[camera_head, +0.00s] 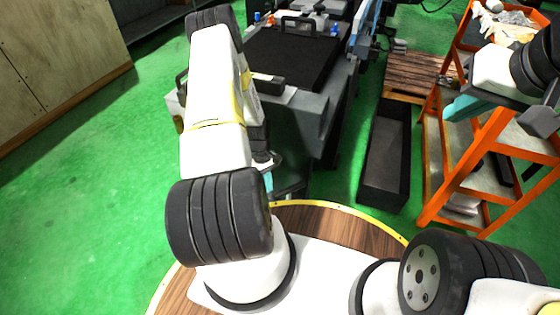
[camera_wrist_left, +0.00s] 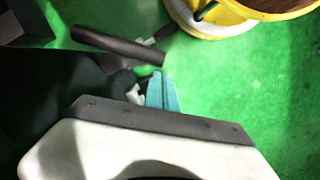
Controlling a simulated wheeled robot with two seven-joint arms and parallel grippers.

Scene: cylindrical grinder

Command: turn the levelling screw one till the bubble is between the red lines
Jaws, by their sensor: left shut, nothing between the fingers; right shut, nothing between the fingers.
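The grinder (camera_head: 310,118) is a grey machine with a dark top, partly hidden behind my left arm in the head view. My left gripper (camera_head: 268,183) is low at its near side, mostly hidden by my arm. In the left wrist view its teal fingers (camera_wrist_left: 160,76) are together and empty. A dark handle (camera_wrist_left: 118,45) lies just beyond their tips; I cannot tell whether they touch. A small pale part (camera_wrist_left: 135,95) sits left of the fingers. I cannot make out the levelling screw, bubble or red lines. My right gripper (camera_head: 450,112) is shut and empty by the orange rack.
The orange rack (camera_head: 490,135) stands at the right. A long dark trough (camera_head: 385,155) and a wooden pallet (camera_head: 415,72) lie between it and the grinder. A wooden cabinet (camera_head: 60,60) is at far left. Green floor (camera_head: 80,200) is clear at left.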

